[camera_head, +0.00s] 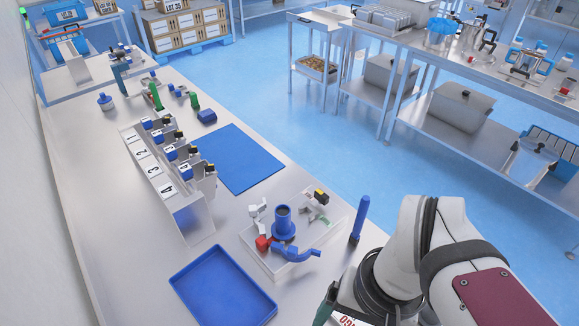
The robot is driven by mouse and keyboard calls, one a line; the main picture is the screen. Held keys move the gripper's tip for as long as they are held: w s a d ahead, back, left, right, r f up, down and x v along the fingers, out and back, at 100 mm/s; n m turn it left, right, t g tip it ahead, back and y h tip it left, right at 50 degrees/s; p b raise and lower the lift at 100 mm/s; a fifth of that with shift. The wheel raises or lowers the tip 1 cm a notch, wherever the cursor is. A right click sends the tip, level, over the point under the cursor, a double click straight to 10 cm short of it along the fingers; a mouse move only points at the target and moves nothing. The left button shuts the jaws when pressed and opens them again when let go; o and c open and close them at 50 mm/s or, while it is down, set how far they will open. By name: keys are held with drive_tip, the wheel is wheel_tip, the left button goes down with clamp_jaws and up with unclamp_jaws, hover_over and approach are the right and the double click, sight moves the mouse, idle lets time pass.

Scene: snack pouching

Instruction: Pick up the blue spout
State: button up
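A blue bent tube that looks like the spout (299,253) lies at the front of a pale shallow tray (248,241) on the near bench. A round blue collar-like piece (284,227) stands upright just behind it, with a red part (263,243) to its left. I cannot tell whether the tube and the upright piece are joined. My arm reaches in from the lower right, to the right of the tray. Its wrist end is cut off by the bottom edge, so my gripper's fingertips are hidden. The spout lies in the tray, apart from the visible part of my arm.
The pale tray also holds a white clip-like part (257,213) and a grey, black and yellow part (318,204). A blue cylinder (360,221) stands right of the tray. An empty blue tray (223,289), a numbered rack (150,168) and a clear blue mat (238,158) are nearby.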

drive_tip(key=w+a+r+n, duration=0.2)
drive_tip(key=w+n, duration=0.3)
drive_tip(key=w, duration=0.2)
drive_tip(key=w+a+r+n, duration=0.2)
drive_tip(key=w+n, duration=0.2)
drive_tip(key=w, duration=0.4)
drive_tip(key=n+h, duration=0.2)
drive_tip(key=n, duration=1)
approach(283, 210)
wheel_tip(283, 210, down, 12)
drive_tip(key=shift+s+d+f, duration=0.1)
drive_tip(key=shift+s+f, duration=0.05)
clamp_jaws()
